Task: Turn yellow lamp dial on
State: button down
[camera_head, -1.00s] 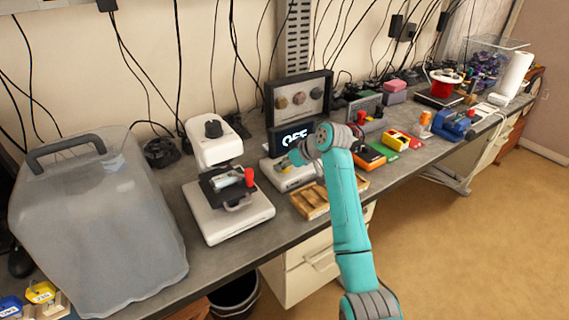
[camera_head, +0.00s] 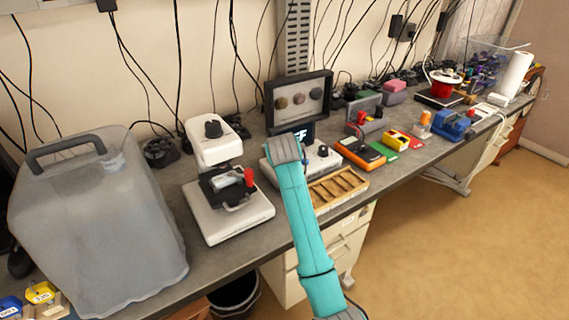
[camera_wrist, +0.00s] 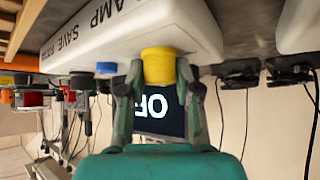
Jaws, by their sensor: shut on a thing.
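The yellow lamp dial (camera_wrist: 158,66) sits on a white box (camera_wrist: 140,27) lettered "AMP SAVE FOR" in the wrist view. My gripper (camera_wrist: 158,80) has its two fingers around the yellow dial, one on each side, shut on it. A blue knob (camera_wrist: 106,68) is on the same box, just left of the dial. A dark screen (camera_wrist: 160,118) behind shows part of "OFF". In the head view, the white box (camera_head: 325,160) and the screen (camera_head: 298,131) are partly covered by my arm, which hides the yellow dial and the fingers.
A wooden tray (camera_head: 338,190) lies in front of the white box. A microscope-like white device (camera_head: 225,195) stands to the left, and an orange meter (camera_head: 362,153) to the right. A large clear container (camera_head: 95,225) fills the bench's left end.

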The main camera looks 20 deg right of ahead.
jog(key=shift+f+m+g+h, duration=0.1)
jog(key=shift+m+g+h, duration=0.2)
jog(key=shift+m+h, duration=0.6)
jog(key=shift+m, duration=0.3)
jog(key=c, duration=0.8)
grip_release()
jog(key=shift+s, duration=0.1)
jog(key=v, duration=1.2)
